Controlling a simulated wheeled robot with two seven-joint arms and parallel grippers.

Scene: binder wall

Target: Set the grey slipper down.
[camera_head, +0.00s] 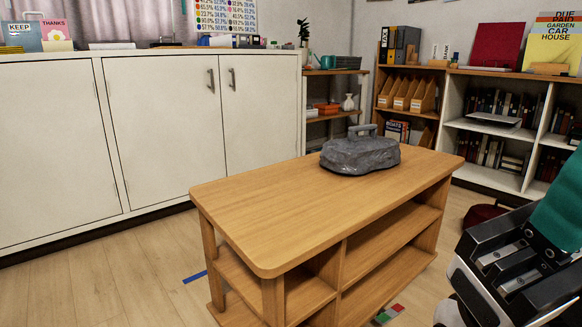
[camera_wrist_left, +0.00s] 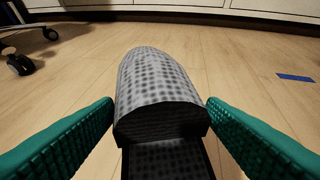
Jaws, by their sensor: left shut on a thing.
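The grey slipper (camera_wrist_left: 160,85) has a checked grey upper with its rounded toe pointing away from me in the left wrist view. My left gripper (camera_wrist_left: 160,112) is shut on it, with one teal finger on each side. The slipper is above the wooden floor (camera_wrist_left: 75,75); its height is hard to tell. Its near end is cut off by the bottom edge. Neither the slipper nor my left gripper shows in the head view. My right gripper (camera_head: 545,235) shows only in part at the right edge of the head view, with one teal finger; its opening is hidden.
A wooden table (camera_head: 265,215) with open shelves stands in the middle, with a grey stone-like lump (camera_head: 360,155) on its far part. White cabinets (camera_head: 150,130) line the left wall and bookshelves the back. Chair casters (camera_wrist_left: 20,64) and blue tape (camera_wrist_left: 296,78) show on the floor.

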